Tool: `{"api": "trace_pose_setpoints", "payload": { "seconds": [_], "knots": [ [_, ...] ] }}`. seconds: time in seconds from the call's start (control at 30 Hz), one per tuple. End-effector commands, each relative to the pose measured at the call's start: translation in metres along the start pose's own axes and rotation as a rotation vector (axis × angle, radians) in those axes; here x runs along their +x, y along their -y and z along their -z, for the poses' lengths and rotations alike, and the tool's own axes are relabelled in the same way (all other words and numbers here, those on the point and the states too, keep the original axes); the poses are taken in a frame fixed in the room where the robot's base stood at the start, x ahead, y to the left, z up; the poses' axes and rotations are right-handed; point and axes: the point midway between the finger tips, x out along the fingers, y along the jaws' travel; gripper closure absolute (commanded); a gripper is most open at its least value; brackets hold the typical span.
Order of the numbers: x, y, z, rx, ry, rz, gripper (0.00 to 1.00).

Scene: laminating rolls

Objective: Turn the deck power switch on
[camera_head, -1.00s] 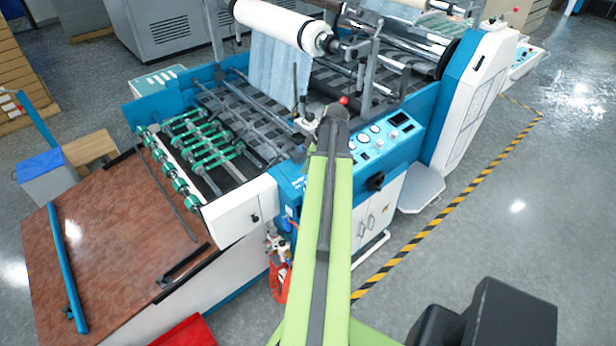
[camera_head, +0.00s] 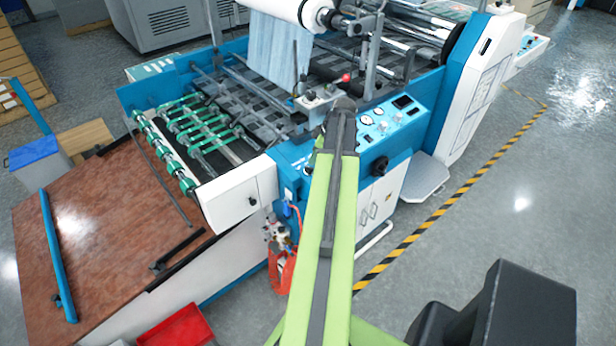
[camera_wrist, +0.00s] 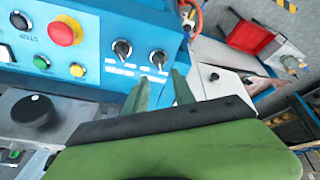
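The blue control panel (camera_head: 390,125) is on the near side of the laminating machine. In the wrist view, the panel carries two black rotary switches with white pointer marks, a left one (camera_wrist: 123,48) and a right one (camera_wrist: 158,58). White labels beside them are turned over and too blurred to read surely, so I cannot tell which is the deck power switch. My gripper (camera_wrist: 158,80) has two green fingers, apart and empty, with their tips just below the right rotary switch. I cannot tell whether they touch the panel. In the head view my arm hides the gripper.
A red mushroom button (camera_wrist: 65,30) on a yellow base, small coloured buttons and a large black knob (camera_wrist: 33,108) are left of the fingers. A white cover (camera_wrist: 222,88) stands to the right. A red tray (camera_head: 176,327) lies on the floor; open floor is at right.

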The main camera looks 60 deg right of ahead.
Motion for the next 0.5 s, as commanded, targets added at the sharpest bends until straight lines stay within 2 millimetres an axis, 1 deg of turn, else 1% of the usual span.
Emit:
{"api": "trace_pose_setpoints", "payload": {
  "seconds": [0.03,0.2,0.33,0.5],
  "knots": [
    [0.022,0.001,-0.004,0.0,0.0,0.0,0.69],
    [0.057,0.0,-0.003,-0.001,0.0,0.0,0.69],
    [0.069,0.0,-0.002,0.001,0.0,-0.001,0.69],
    [0.069,0.0,-0.001,0.002,0.0,-0.001,0.69]
  ]
}}
